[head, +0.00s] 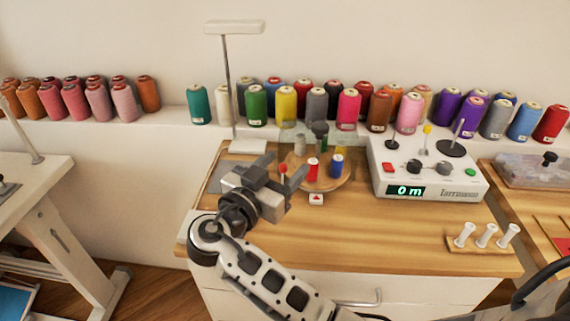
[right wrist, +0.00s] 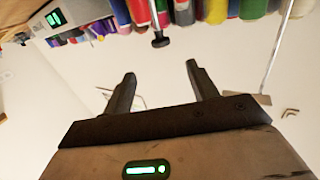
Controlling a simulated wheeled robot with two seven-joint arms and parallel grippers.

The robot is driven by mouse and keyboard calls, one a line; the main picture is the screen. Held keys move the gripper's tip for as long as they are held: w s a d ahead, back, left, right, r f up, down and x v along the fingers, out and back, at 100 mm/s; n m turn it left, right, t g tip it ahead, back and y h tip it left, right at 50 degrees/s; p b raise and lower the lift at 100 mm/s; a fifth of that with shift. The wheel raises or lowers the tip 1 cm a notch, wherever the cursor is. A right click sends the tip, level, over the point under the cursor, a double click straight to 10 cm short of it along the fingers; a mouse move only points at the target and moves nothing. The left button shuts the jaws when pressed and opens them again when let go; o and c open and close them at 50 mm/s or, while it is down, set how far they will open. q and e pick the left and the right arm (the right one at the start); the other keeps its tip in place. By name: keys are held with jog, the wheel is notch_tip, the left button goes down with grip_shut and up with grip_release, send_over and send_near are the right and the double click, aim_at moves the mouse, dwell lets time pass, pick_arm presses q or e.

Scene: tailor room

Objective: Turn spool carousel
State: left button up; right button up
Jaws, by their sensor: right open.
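The spool carousel (head: 343,183) is a round wooden disc on the table. It carries a red spool (head: 312,171), a blue spool (head: 336,167) and a pale grey spool (head: 300,146), with a dark knob (head: 320,129) above its back part. My right gripper (head: 281,168) is at the carousel's left edge and hides part of it. Whether it touches the disc cannot be told. In the right wrist view its two fingers (right wrist: 163,82) are apart with nothing between them, and a dark knob (right wrist: 160,39) shows beyond them. My left gripper is not in view.
A card with a red triangle (head: 316,199) lies in front of the carousel. A white machine (head: 430,175) reading "0 m" stands to its right, a white lamp stand (head: 228,85) behind left. Several thread cones line the back ledge. The table's front middle (head: 370,240) is clear.

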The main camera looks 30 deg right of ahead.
jog(key=n+t+y+p, duration=0.6)
jog(key=n+t+y, duration=0.3)
jog(key=n+y, duration=0.7)
send_near(315, 123)
jog(key=w+m+y+b, duration=0.1)
jog(key=w, duration=0.3)
jog(key=w+m+y, duration=0.1)
jog(key=w, duration=0.4)
jog(key=shift+w+d+f+b, duration=0.1)
jog(key=shift+w+f+b, duration=0.1)
jog(key=shift+b, duration=0.2)
jog(key=shift+w+r, duration=0.1)
jog(key=shift+w, duration=0.45)
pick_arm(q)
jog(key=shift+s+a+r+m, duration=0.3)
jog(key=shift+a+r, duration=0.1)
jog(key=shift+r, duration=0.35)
